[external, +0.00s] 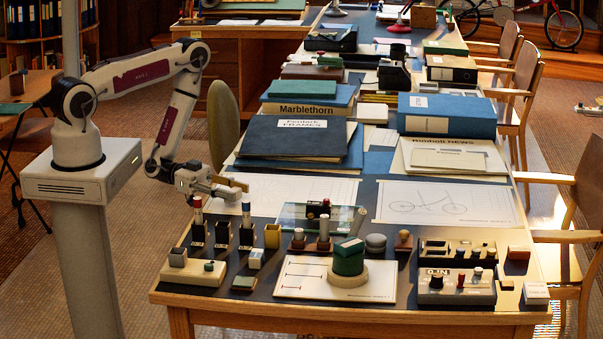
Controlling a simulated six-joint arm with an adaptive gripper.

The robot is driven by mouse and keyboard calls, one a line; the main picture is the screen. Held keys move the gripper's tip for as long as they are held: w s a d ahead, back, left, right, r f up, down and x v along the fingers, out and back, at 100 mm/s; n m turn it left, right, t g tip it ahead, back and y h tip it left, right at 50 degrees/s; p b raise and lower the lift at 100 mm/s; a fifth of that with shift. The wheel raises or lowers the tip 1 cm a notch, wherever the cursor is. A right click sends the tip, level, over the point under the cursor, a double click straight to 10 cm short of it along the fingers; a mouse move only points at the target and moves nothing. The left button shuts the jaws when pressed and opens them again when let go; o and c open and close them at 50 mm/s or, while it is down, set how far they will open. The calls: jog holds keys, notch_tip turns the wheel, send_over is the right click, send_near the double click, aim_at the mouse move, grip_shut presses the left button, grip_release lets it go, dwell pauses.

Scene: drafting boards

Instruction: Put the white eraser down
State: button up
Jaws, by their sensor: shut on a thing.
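My gripper (224,190) is at the left edge of the drafting table, above the row of small upright holders. It is shut on a small pale block, which I take to be the white eraser (232,194). The block is held clear of the table top. It is small in this view and its edges blend with the pale gripper parts. A yellow-brown piece (238,184) shows right beside the fingertips.
Black holders (222,234) with upright sticks stand just below my gripper. A drawing sheet (300,192) lies flat behind, mostly bare.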

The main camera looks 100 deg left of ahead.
aim_at(233, 190)
jog(key=shift+f, duration=0.5)
jog(key=o, duration=1.2)
jog(key=shift+r, duration=0.15)
jog(key=shift+r, duration=4.85)
jog(key=shift+w, duration=0.1)
